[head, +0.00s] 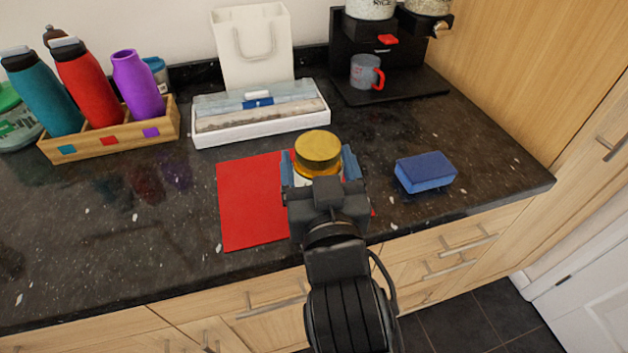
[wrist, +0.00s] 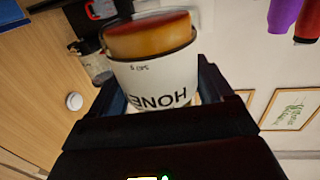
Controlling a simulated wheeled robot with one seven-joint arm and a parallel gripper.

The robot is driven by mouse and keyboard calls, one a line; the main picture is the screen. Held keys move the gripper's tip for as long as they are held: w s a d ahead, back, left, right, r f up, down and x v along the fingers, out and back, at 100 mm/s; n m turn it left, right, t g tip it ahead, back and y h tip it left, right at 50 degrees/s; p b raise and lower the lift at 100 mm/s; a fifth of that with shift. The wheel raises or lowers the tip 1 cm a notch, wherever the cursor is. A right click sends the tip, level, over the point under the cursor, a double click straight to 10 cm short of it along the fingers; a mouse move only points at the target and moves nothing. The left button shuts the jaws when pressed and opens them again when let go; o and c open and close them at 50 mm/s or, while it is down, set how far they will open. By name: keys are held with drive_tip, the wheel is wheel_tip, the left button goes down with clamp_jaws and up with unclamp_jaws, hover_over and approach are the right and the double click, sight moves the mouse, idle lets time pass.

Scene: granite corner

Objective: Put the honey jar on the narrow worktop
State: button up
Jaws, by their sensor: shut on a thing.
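The honey jar (head: 318,152) has a golden lid and a white label. In the wrist view the jar (wrist: 155,75) shows upside down, with "HONEY" partly readable on its label. My gripper (head: 319,170) is shut on the jar, with one blue-grey finger on each side of it. In the head view the jar is over the red mat (head: 245,205) on the dark granite worktop (head: 120,250). The gripper hides the jar's lower part, so I cannot tell whether it touches the mat.
A blue sponge (head: 425,172) lies right of the jar. A white tray (head: 262,125) with packets and a white bag (head: 252,48) stand behind. A wooden bottle rack (head: 110,135) is at left. A black stand (head: 390,85) with a grey mug (head: 366,72) is at back right.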

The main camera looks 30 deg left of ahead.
drive_tip(key=shift+s+a+f, duration=0.1)
drive_tip(key=shift+a+f, duration=0.2)
drive_tip(key=shift+f, duration=1.75)
drive_tip(key=shift+f, duration=0.15)
drive_tip(key=o, duration=1.4)
